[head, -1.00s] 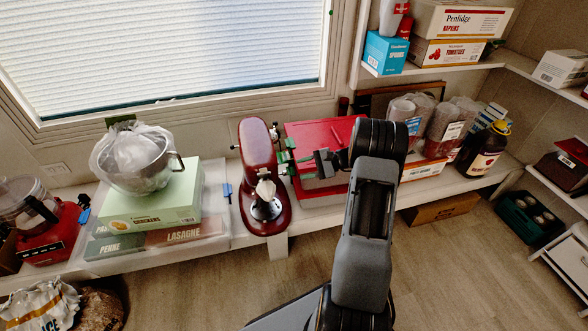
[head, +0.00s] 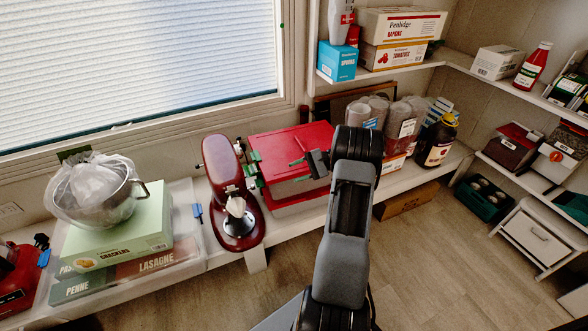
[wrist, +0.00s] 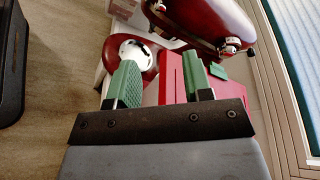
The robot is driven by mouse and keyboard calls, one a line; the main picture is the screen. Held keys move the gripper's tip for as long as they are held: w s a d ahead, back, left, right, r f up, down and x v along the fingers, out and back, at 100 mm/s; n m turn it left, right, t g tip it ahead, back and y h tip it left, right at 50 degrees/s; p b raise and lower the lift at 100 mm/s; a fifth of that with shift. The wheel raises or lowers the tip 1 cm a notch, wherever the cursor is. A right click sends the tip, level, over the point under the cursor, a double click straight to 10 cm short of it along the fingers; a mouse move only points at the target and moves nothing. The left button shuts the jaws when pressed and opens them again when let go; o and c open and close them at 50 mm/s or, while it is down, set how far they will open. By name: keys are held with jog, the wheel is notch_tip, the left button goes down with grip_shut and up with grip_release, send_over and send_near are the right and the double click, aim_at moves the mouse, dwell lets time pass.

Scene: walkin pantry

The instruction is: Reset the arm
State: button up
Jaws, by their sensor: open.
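My gripper (head: 256,168) is open, with nothing between its green fingers. In the head view it reaches left over the shelf, in front of a red lidded box (head: 312,139) and close to the right side of a dark red stand mixer (head: 218,167). In the wrist view the two green fingers (wrist: 162,80) stand apart. I cannot tell whether a finger touches either one. My forearm hides part of the shelf behind it.
A cracker box (head: 120,225) with a metal bowl (head: 95,190) on top stands left of the mixer. Clear canisters (head: 400,120) and a dark bottle (head: 437,142) stand to the right. An upper shelf (head: 385,70) holds boxes.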

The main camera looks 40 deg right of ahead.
jog(key=s+a+r+n+g+h+p, duration=0.25)
jog(key=a+r+p, duration=0.55)
jog(key=r, duration=0.4)
jog(key=s+a+r+n+g+h+p, duration=0.2)
jog(key=a+r+n+g+h+p, duration=0.15)
jog(key=a+r+p, duration=0.6)
jog(key=s+a+r+n+t+h+p, duration=0.1)
jog(key=s+a+r+n+h+p, duration=0.1)
jog(key=s+r+p, duration=0.2)
jog(key=s+a+r+n+t+h+p, duration=0.1)
jog(key=s+a+r+n+h+p, duration=0.1)
jog(key=r, duration=0.8)
jog(key=s+a+r+n+t+h+p, duration=0.2)
jog(key=s+r+n+h+p, duration=0.1)
jog(key=s+r+p, duration=0.4)
jog(key=shift+a+r+n+h+p, duration=0.3)
jog(key=shift+r+h+p, duration=0.1)
jog(key=shift+h, duration=0.1)
jog(key=shift+d, duration=0.1)
